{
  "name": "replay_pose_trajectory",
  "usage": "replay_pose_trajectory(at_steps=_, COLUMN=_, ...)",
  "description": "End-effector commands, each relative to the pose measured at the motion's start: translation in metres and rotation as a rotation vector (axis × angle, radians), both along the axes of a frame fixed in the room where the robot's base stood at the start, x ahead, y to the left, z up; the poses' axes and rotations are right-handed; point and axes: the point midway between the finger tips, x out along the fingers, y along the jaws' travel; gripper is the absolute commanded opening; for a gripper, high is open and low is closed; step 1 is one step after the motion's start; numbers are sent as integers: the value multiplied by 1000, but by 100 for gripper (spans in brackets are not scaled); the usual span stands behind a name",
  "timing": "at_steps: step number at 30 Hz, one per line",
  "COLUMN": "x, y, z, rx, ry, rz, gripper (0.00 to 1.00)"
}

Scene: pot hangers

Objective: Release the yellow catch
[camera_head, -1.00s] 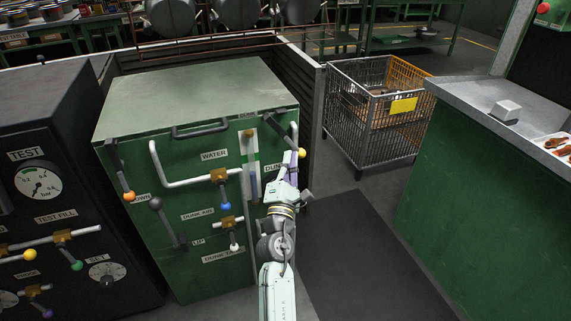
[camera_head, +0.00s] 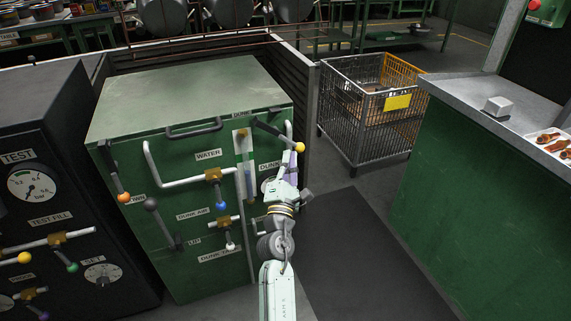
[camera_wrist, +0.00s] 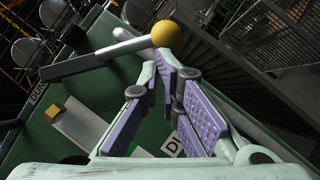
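A dark lever with a yellow ball end (camera_head: 300,147) sits at the upper right of the green cabinet (camera_head: 185,95). In the wrist view the yellow ball (camera_wrist: 166,33) is just beyond the fingertips, with the lever arm running left from it. I cannot tell whether fingers and ball touch. My gripper (camera_head: 292,158) is just below the ball, in front of the cabinet's right side. In the wrist view its purple-padded fingers (camera_wrist: 170,75) converge at the tips, with nothing visibly held; whether the tips meet is unclear.
A white gauge strip (camera_head: 240,145) with a small yellow fitting is left of my gripper. White pipes with coloured-knob valves (camera_head: 213,174) cross the cabinet front. A black test panel (camera_head: 45,160) stands left, a wire cage (camera_head: 365,130) behind right, a green counter (camera_head: 480,190) right.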

Motion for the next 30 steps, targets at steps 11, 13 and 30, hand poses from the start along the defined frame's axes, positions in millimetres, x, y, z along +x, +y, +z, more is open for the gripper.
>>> replay_pose_trajectory(at_steps=11, x=-56, y=11, z=-17, rx=-4, ry=-2, rz=1, gripper=0)
replay_pose_trajectory(at_steps=13, x=-69, y=13, z=-21, rx=-5, ry=-3, rz=1, gripper=0)
replay_pose_trajectory(at_steps=30, x=-112, y=22, z=-34, rx=-1, ry=-8, rz=2, gripper=0)
